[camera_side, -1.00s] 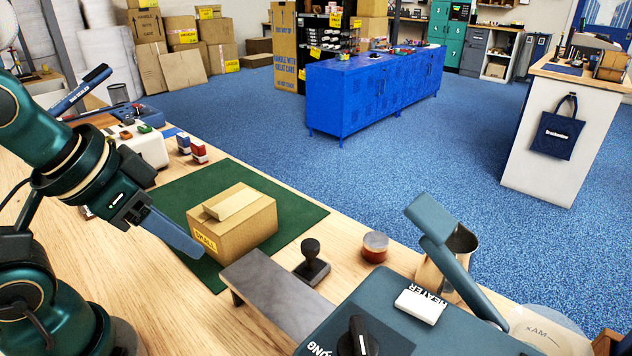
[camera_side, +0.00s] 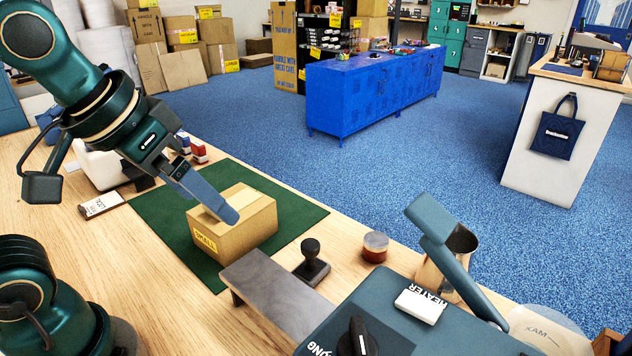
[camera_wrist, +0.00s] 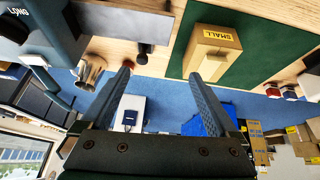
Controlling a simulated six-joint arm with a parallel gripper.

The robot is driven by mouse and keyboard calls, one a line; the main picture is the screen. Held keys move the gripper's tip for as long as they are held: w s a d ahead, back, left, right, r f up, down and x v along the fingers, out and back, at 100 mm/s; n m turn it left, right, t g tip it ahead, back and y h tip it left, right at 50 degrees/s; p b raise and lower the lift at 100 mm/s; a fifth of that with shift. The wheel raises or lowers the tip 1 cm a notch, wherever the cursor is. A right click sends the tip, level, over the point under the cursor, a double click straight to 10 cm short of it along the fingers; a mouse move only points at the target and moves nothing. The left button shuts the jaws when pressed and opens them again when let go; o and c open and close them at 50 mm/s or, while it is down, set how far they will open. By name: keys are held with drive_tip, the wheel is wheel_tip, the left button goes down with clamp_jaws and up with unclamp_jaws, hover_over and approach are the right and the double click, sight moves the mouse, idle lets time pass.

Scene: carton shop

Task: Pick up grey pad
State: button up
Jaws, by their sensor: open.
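I cannot pick out a grey pad for certain. The nearest match is a flat grey slab (camera_side: 272,288), raised on a leg at the front of the wooden bench. In the wrist view the slab (camera_wrist: 128,18) shows at the top, beyond my fingers. My gripper (camera_side: 226,212) is up and left of the slab in the side view, in front of or over a carton. In the wrist view my gripper (camera_wrist: 160,78) has its two blue-grey fingers wide apart with nothing between them.
The small carton (camera_side: 245,228) stands on a green mat (camera_side: 165,222). A black stamp (camera_side: 311,262) and a red-filled jar (camera_side: 375,247) stand right of the slab. A teal machine (camera_side: 400,318) is at the front right. Bare bench lies left of the slab.

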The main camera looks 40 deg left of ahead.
drive_tip(key=w+g, duration=0.1)
drive_tip(key=w, duration=0.5)
drive_tip(key=g, duration=0.3)
hover_over(310, 242)
drive_tip(key=f, duration=0.9)
drive_tip(key=shift+w+a, duration=0.15)
drive_tip(key=shift+a, duration=0.15)
drive_tip(key=shift+g, duration=0.8)
drive_tip(key=f, duration=0.4)
drive_tip(key=shift+d+f, duration=0.25)
drive_tip(key=shift+d, duration=0.1)
drive_tip(key=shift+f, duration=2.75)
